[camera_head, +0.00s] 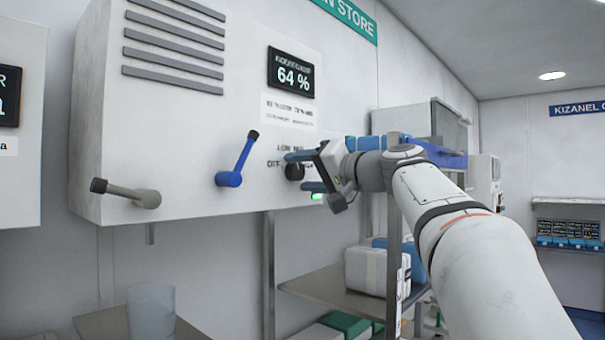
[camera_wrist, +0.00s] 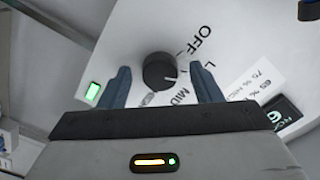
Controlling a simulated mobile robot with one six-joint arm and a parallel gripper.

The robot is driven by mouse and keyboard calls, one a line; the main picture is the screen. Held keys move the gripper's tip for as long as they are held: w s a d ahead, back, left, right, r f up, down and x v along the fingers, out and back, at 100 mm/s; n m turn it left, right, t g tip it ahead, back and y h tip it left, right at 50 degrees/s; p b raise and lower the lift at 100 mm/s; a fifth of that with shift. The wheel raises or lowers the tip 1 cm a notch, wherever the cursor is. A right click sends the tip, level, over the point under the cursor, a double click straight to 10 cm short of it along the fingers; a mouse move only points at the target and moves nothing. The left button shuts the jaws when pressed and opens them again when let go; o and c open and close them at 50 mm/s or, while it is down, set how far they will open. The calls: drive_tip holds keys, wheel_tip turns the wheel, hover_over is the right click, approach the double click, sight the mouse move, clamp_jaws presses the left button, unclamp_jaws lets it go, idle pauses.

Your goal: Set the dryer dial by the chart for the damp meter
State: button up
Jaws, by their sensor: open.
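The black round dial (camera_head: 294,171) is on the white wall cabinet; it also shows in the wrist view (camera_wrist: 158,71). Its white mark points right and slightly down there, near the L and MID labels; the exact setting is unclear.
A blue lever (camera_head: 237,160) and a grey lever (camera_head: 125,193) stick out of the cabinet (camera_head: 190,110) left of the dial. A green light (camera_head: 317,196) glows below the dial. Another dark display (camera_head: 8,96) is cut off at far left. Shelves with boxes stand below.

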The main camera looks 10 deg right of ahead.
drive_tip(key=b+v, duration=0.2)
drive_tip(key=v, duration=0.5)
drive_tip(key=shift+s+d, duration=0.25)
drive_tip(key=shift+s, duration=0.05)
drive_tip(key=s+a+f+m+g+h, duration=0.1)
drive_tip(key=a+f+g+h, duration=0.25)
drive_tip(key=f, duration=1.35)
drive_tip(key=s+f+n+g+h, duration=0.1)
drive_tip(key=s+f+g+h, duration=0.1)
drive_tip(key=s+f, duration=0.5)
drive_tip(key=s+a+f+n+g+h, duration=0.1)
drive_tip(key=s+f, duration=0.6)
drive_tip(key=f, duration=0.9)
drive_tip(key=s+f+n+g+h, duration=0.1)
drive_tip(key=s+f+g+h, duration=0.3)
drive_tip(key=s+f, duration=0.3)
wheel_tip(320, 180, down, 5)
drive_tip(key=shift+a+r+n+g, duration=0.1)
drive_tip(key=shift+a+n+g, duration=0.1)
drive_tip(key=shift+n+g, duration=0.4)
